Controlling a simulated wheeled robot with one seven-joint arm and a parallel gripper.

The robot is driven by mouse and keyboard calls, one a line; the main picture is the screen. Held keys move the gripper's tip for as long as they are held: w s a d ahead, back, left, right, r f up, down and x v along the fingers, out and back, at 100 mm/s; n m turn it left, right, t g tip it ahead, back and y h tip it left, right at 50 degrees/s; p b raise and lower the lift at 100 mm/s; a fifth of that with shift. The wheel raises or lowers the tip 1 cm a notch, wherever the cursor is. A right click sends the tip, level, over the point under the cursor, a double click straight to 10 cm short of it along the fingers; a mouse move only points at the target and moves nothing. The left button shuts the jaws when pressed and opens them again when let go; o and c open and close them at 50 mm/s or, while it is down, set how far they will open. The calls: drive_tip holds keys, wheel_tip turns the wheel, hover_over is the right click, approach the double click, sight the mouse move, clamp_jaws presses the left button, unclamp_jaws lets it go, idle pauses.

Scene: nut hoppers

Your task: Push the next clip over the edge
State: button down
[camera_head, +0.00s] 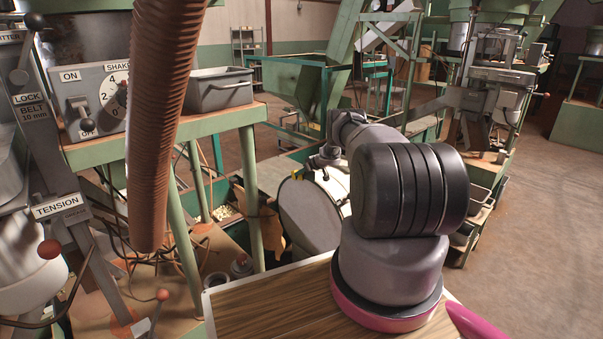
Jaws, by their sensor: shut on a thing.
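My gripper (323,174) is small in the picture, at the drum's upper rim, to the right of the yellow clip. It is shut on a clip, which is mostly hidden at the fingertips. My arm hides the drum's right side.
A brown ribbed hose (165,120) hangs at the left in front of a green bench with a grey bin (222,90) and a control box (92,95). Green machine frames stand behind. Open floor (548,220) lies at the right.

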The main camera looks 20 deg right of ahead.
drive_tip(key=shift+c, duration=2.4)
unclamp_jaws()
